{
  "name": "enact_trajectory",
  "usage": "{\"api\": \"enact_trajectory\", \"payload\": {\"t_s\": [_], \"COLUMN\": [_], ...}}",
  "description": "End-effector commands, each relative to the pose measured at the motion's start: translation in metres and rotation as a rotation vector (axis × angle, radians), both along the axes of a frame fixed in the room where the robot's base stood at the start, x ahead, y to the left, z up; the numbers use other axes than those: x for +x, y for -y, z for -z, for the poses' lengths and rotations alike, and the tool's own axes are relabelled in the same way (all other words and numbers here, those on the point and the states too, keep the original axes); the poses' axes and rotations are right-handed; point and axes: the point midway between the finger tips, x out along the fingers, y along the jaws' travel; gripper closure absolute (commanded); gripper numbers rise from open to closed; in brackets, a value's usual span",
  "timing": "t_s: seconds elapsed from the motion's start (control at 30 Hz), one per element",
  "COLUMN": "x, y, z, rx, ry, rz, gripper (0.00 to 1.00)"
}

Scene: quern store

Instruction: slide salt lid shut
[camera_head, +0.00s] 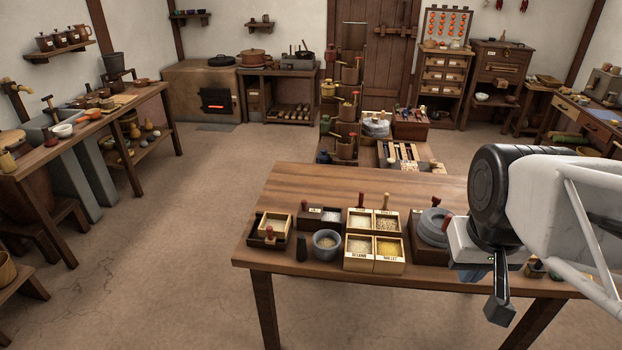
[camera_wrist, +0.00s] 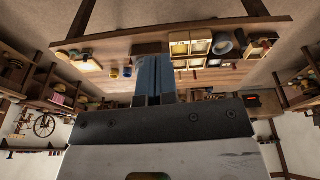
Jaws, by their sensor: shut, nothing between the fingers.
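A small dark wooden box (camera_head: 312,225) with a pale label stands on the table, left of middle. Pale grains, perhaps salt, show at its right side, and a red knob stands at its back. It seems partly covered, but how far its lid is slid is too small to tell. I cannot pick out the salt box surely in the wrist view.
The table (camera_head: 300,185) also bears a dark tray with a light box (camera_head: 276,222), a grey bowl (camera_head: 326,242), divided grain boxes (camera_head: 373,262) and a round grey quern (camera_head: 434,222). My arm hides the table's right part. The table's back half is clear.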

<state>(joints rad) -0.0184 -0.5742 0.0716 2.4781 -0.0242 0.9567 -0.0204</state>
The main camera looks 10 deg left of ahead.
Motion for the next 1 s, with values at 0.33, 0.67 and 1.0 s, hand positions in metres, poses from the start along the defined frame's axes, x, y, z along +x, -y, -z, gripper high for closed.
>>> {"api": "enact_trajectory", "payload": {"t_s": [0.33,0.67,1.0], "x": [0.071,0.142,0.215], "y": [-0.020,-0.048,-0.084], "z": [-0.021,-0.031,-0.031], "rx": [-0.044,-0.088,-0.131], "ry": [-0.053,-0.104,-0.155], "rz": [-0.149,-0.295,-0.445], "gripper": [1.00,1.00,1.00]}}
